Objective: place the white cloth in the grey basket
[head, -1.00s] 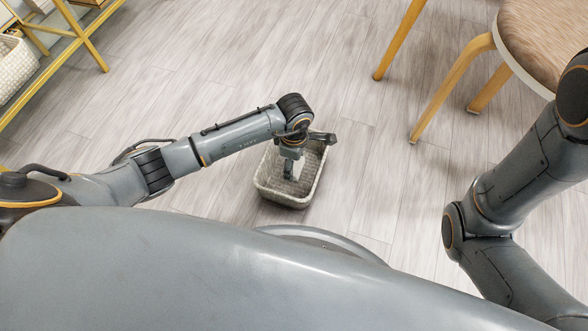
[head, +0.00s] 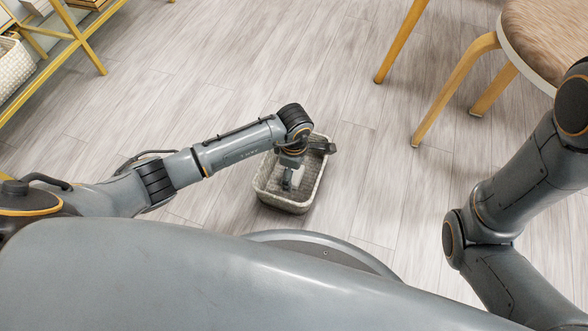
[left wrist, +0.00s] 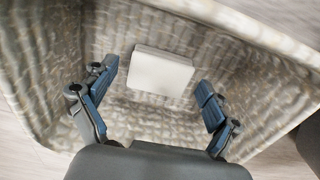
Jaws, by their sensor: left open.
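The grey basket (head: 262,190) stands on the floor in front of my base, its woven wall also filling much of the left wrist view (left wrist: 225,62). The white cloth (left wrist: 160,72), a small folded rectangle, is inside the basket in the left wrist view. My left gripper (head: 291,180) points down into the basket. In the left wrist view its fingers (left wrist: 155,86) are spread apart, one on each side of the cloth, with clear gaps to it. In the head view the arm and gripper hide part of the basket's inside. My right gripper is out of view.
A stool (head: 545,35) with wooden legs stands at the upper right. A yellow-framed shelf (head: 75,40) stands at the upper left, with a white woven basket (head: 14,65) on it. The wooden floor around the grey basket is clear.

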